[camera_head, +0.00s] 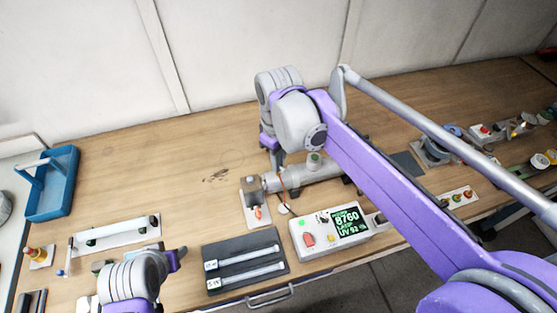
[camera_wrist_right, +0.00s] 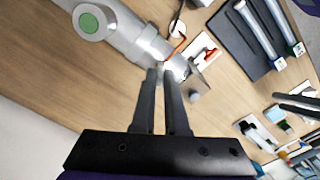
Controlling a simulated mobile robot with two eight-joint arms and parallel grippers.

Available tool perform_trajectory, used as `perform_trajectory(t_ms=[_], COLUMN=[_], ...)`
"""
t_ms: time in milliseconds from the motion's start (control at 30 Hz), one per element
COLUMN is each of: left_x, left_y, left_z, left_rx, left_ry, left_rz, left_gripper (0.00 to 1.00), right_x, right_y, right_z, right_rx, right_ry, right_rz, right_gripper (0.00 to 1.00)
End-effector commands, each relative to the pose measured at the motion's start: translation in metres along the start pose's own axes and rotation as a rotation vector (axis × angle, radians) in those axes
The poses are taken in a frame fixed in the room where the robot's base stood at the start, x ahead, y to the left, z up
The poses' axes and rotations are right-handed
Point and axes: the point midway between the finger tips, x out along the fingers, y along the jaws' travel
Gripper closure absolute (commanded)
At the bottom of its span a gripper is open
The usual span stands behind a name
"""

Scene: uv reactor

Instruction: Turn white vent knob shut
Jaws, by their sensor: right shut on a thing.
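The reactor is a grey metal cylinder (camera_head: 310,172) lying on the wooden bench, with a green-topped port; it also shows in the right wrist view (camera_wrist_right: 124,32). My right gripper (camera_wrist_right: 165,72) has its two dark fingers close together at the cylinder's end. It is shut on a small pale piece there, which looks like the white vent knob; the fingers hide most of it, so its turn angle cannot be told. In the head view my right wrist covers this spot. My left arm shows at lower left; dark fingers, apparently my left gripper's (camera_wrist_right: 298,106), show at the wrist view's right edge.
A white control box (camera_head: 330,232) with a green-lettered screen stands in front of the cylinder. A dark tray (camera_head: 235,284) with two tubes lies left of it. A red-handled part on a white plate (camera_head: 256,212) sits close by. A blue caddy (camera_head: 67,200) stands far left.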

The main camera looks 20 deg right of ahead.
Motion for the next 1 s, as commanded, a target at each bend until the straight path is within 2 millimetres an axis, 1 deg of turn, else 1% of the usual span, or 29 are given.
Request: perform_trajectory(t_ms=[267,467,667,1000], left_x=[0.0000,0.0003,0.0012,0.0026], left_y=[0.0000,0.0000,0.0000,0.0000], left_z=[0.0000,0.0004,0.0015,0.0033], left_rx=[0.000,0.000,0.000,0.000], left_ry=[0.000,0.000,-0.001,-0.003], left_rz=[0.000,0.000,0.000,0.000], left_gripper=[0.50,0.50,0.50,0.50], right_x=[-0.0002,-0.0001,-0.0001,-0.0001], right_y=[0.0000,0.0000,0.0000,0.0000], right_z=[0.0003,0.0004,0.0004,0.0005], right_rx=[0.002,0.041,0.153,0.411], right_ry=[-0.001,-0.001,-0.001,-0.001], right_rz=[0.000,0.000,0.000,0.000], right_gripper=[1.00,1.00,1.00,1.00])
